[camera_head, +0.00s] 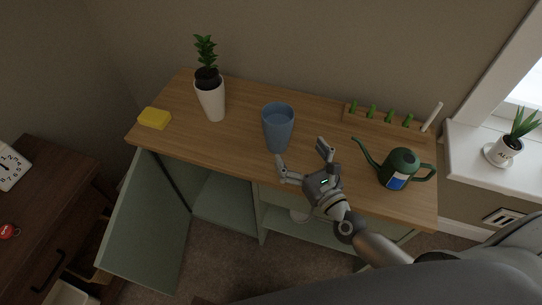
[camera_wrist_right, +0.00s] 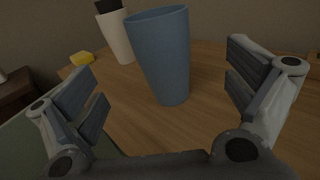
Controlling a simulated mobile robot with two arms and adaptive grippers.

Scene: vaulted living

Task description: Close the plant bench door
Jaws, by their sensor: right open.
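The plant bench has a wooden top (camera_head: 232,147) and a pale green cabinet below. Its left door (camera_head: 148,225) stands wide open, swung out toward the lower left, and shows the inside of the cabinet. The green surface at the lower left of the right wrist view (camera_wrist_right: 35,145) seems to be this door. My right gripper (camera_head: 303,152) is open and empty over the front of the bench top, right of the door and apart from it. A blue cup (camera_head: 278,130) stands upright just beyond the fingers; in the right wrist view it shows between them (camera_wrist_right: 163,55).
A white potted plant (camera_head: 211,100) and a yellow sponge (camera_head: 154,118) are on the bench's left part. A green watering can (camera_head: 400,168) and a wooden rack (camera_head: 375,120) are on the right. A dark cabinet (camera_head: 60,190) stands left of the open door.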

